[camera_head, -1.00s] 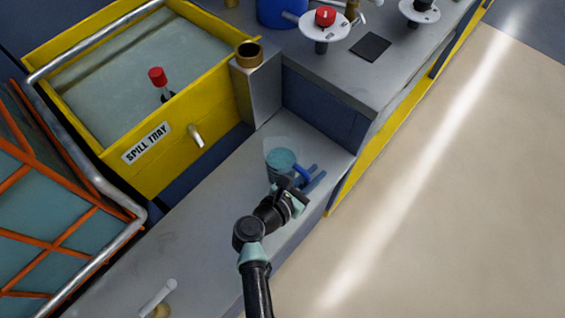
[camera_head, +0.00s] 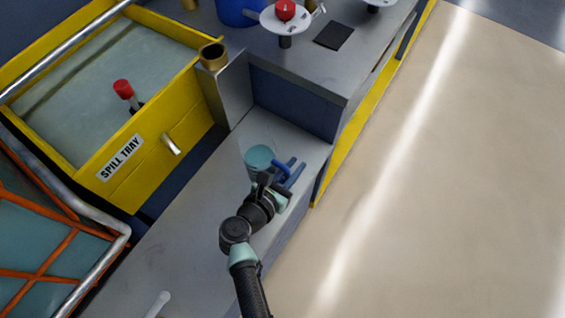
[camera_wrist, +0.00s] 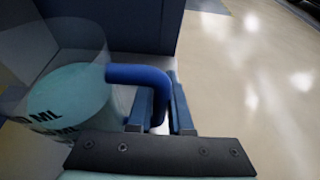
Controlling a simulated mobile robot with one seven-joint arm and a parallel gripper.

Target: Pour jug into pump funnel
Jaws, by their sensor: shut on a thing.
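A clear jug (camera_head: 259,157) with teal liquid and a blue handle is above or on the grey lower ledge; I cannot tell whether it touches. It looks upright. My gripper (camera_head: 289,173) is shut on its handle from the right side. In the wrist view the jug (camera_wrist: 75,95) shows black ML markings, and my gripper's blue fingers (camera_wrist: 160,108) are at the handle. A brass-coloured open cup (camera_head: 213,56), which looks like the pump funnel, sits on a grey metal box, up and left of the jug and apart from it.
The raised grey bench (camera_head: 300,75) carries a red knob (camera_head: 285,10) on a round plate. Orange bars (camera_head: 50,245) and a pipe lie lower left. Open floor lies right.

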